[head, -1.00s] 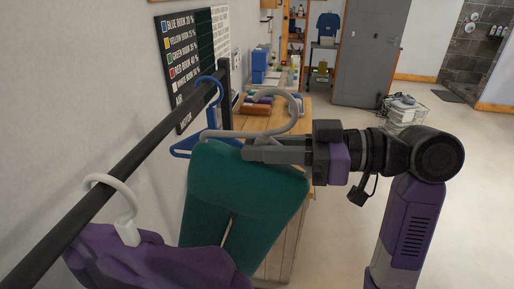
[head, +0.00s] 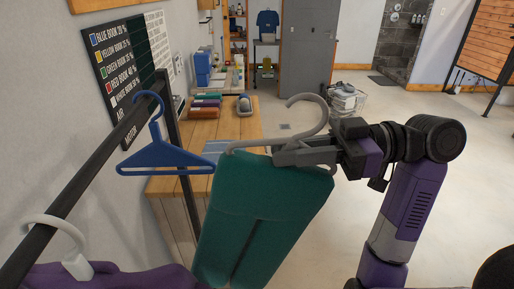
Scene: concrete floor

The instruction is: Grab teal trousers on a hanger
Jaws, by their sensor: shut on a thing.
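The teal trousers (head: 262,215) hang from a grey hanger (head: 310,107) in the middle of the head view. The hanger's hook is free of the rail and stands up in the air. My gripper (head: 285,157) is shut on the hanger near the top of the trousers, coming in from the right. The trousers hang down in front of the wooden table, slightly tilted. Their lower end runs out of the picture.
The black rail (head: 85,175) runs along the left wall. It carries an empty blue hanger (head: 165,156) and a purple garment (head: 100,279) on a white hanger (head: 75,262). A wooden table (head: 228,126) with books stands behind. The floor at right is open.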

